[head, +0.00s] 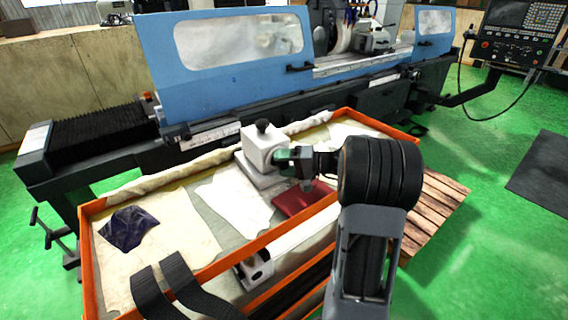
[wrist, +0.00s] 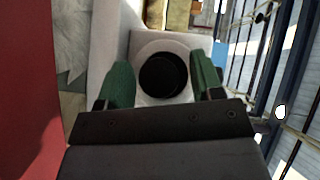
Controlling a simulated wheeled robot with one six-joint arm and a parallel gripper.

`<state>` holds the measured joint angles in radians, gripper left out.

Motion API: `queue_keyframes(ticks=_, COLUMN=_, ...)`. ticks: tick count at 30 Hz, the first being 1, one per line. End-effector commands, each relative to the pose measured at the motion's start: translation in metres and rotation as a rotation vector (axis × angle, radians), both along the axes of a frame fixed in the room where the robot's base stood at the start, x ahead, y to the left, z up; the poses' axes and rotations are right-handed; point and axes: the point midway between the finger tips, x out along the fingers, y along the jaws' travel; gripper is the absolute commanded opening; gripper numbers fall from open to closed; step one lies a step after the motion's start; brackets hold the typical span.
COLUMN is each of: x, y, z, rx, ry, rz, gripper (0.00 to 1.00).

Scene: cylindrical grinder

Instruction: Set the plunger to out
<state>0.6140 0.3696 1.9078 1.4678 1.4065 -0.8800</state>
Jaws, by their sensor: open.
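In the wrist view the round black knob (wrist: 163,74) sits in the middle, within a grey ring on the light block face. My gripper (wrist: 160,85) is open, with one green finger on each side of the knob. Gaps show between the fingers and the knob. In the head view my gripper (head: 286,158) is at the right side of the block, partly hidden by my own arm.
The orange tray rim (head: 88,262) surrounds the block. A dark blue cloth (head: 128,228), a red item (head: 302,198) and pale sheets lie in the tray. The blue grinder (head: 225,50) stands behind it. A wooden pallet (head: 438,210) is at the right.

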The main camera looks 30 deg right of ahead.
Motion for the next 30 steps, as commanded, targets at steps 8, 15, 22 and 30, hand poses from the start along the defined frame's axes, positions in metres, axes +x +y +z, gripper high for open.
queue_keyframes(ticks=8, x=0.000, y=0.000, z=0.000, rx=0.000, ry=0.000, rz=0.000, gripper=0.45)
queue_keyframes(ticks=15, x=0.000, y=0.000, z=0.000, rx=0.000, ry=0.000, rz=0.000, gripper=0.22)
queue_keyframes(ticks=22, x=0.000, y=0.000, z=0.000, rx=0.000, ry=0.000, rz=0.000, gripper=0.00)
queue_keyframes(ticks=30, x=-0.019, y=-0.004, z=-0.005, rx=-0.002, ry=-0.003, rz=-0.002, gripper=0.00)
